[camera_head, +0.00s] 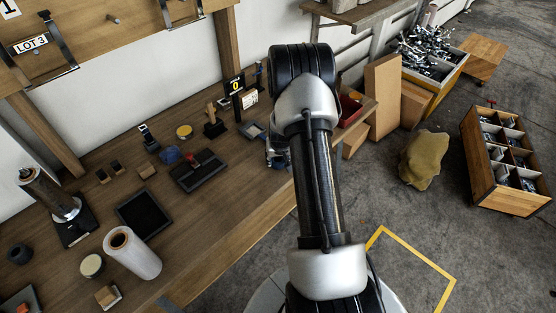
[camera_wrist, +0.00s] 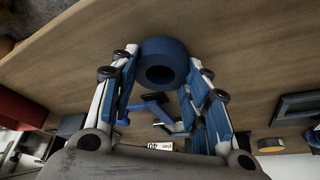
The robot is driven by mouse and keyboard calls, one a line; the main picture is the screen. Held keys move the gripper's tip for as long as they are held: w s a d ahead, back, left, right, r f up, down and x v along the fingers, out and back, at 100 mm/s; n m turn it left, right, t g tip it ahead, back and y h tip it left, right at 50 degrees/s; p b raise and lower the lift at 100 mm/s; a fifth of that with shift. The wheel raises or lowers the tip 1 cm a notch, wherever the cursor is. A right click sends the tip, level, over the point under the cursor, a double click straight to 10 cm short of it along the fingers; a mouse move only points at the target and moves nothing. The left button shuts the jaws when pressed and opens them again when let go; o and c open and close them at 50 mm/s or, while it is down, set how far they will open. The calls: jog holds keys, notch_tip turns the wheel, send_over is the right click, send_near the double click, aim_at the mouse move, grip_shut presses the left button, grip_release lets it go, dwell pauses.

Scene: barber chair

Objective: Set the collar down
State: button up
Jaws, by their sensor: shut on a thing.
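A dark blue collar (camera_wrist: 164,64), a thick ring with a dark round hole, sits between the fingertips of my gripper (camera_wrist: 162,72) in the wrist view. My gripper is shut on it, with one finger on each side. In the head view my gripper (camera_head: 278,152) shows only partly beside my arm, over the right part of the wooden bench (camera_head: 225,225). The collar is hidden there. Bare wood lies behind the collar in the wrist view; I cannot tell whether the collar touches it.
A black tray (camera_head: 143,215), a white roll (camera_head: 132,254) and a dark flat stand (camera_head: 198,172) with a red part are on the bench. A red bin (camera_head: 348,110) is right of my arm. The bench front is clear.

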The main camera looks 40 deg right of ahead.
jog(key=shift+f, duration=0.2)
jog(key=o, duration=1.1)
jog(key=shift+c, duration=0.2)
